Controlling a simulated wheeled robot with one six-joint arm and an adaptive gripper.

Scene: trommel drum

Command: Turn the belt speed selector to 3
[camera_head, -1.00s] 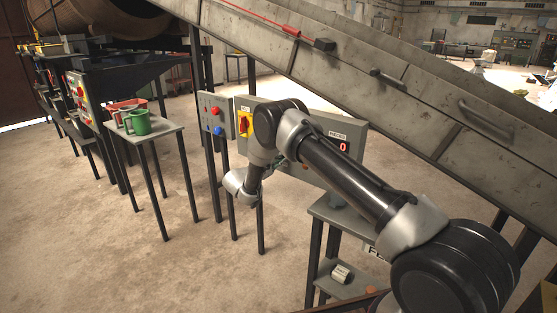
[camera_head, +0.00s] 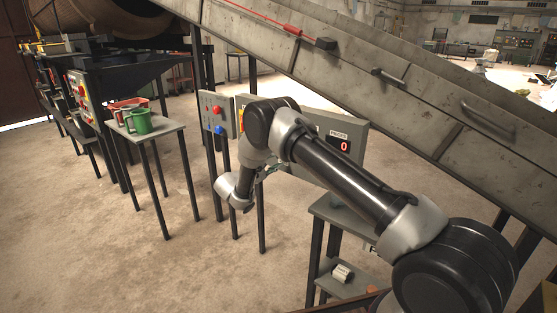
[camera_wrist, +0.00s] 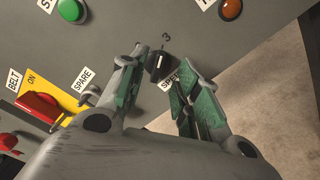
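The belt speed selector (camera_wrist: 156,68) is a small black knob with a pale mark, on a grey panel in the wrist view. A printed "3" stands just above it, and a partly hidden label starting "SP" is below it. My gripper (camera_wrist: 158,60) is open, with green-padded fingers on either side of the knob. I cannot tell whether the pads touch it. In the head view my arm hides the knob and most of my gripper.
Beside the knob are a green button (camera_wrist: 71,10), an orange-brown button (camera_wrist: 230,9) and a red switch on a yellow BELT plate (camera_wrist: 68,101). In the head view, the panel's display (camera_head: 343,146) reads 0. A sloping conveyor (camera_head: 400,105) runs above the panel.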

